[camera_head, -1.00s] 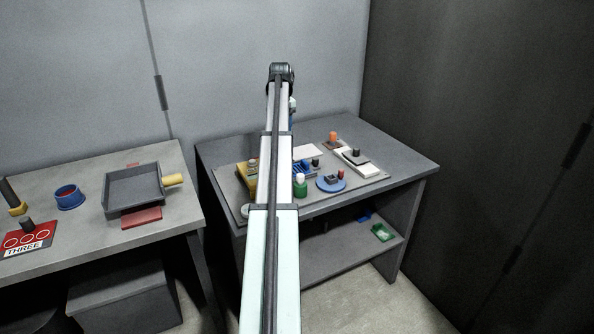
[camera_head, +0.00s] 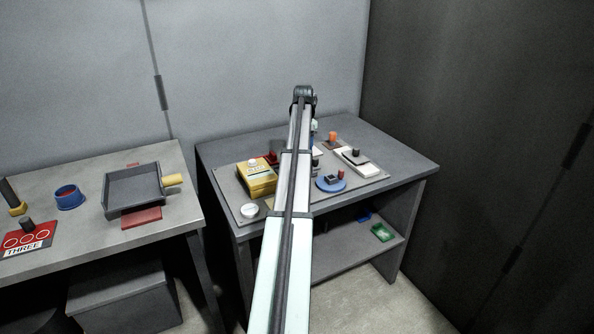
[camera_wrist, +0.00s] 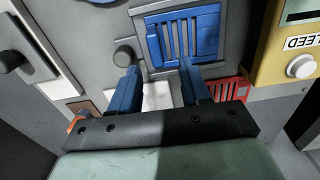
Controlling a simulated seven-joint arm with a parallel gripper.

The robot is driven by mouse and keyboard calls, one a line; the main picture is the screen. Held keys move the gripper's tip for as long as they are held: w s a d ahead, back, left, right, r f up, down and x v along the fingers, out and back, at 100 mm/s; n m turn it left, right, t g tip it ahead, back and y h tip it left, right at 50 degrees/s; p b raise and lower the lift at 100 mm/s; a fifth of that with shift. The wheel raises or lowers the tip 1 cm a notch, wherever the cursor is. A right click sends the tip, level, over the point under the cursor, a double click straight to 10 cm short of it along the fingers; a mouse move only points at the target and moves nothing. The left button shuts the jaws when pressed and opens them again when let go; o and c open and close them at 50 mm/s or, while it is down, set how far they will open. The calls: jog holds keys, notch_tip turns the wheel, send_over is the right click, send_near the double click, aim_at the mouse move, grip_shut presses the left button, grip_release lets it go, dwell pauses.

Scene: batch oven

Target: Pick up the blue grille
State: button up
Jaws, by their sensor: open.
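The blue grille (camera_wrist: 205,38), a slotted frame with several bars, lies on the grey board at the top centre of the wrist view. My gripper (camera_wrist: 157,68) is open with its two blue fingers apart and nothing seen held between them. The right fingertip shows over the grille's lower edge; whether it touches cannot be told. The left fingertip is beside the grille's lower left, near a dark round knob (camera_wrist: 123,55). In the head view my arm hides the grille and most of the gripper.
A yellow box (camera_wrist: 285,45) with a white knob stands right of the grille, and a red slotted piece (camera_wrist: 238,88) lies below it. A white plate with a dark knob (camera_wrist: 12,58) is at left. A blue disc (camera_head: 330,184) sits on the board.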

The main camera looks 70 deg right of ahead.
jog(key=shift+s+f, duration=0.2)
jog(key=shift+f, duration=1.25)
jog(key=shift+s+f, duration=0.2)
jog(key=shift+f, duration=1.2)
grip_shut()
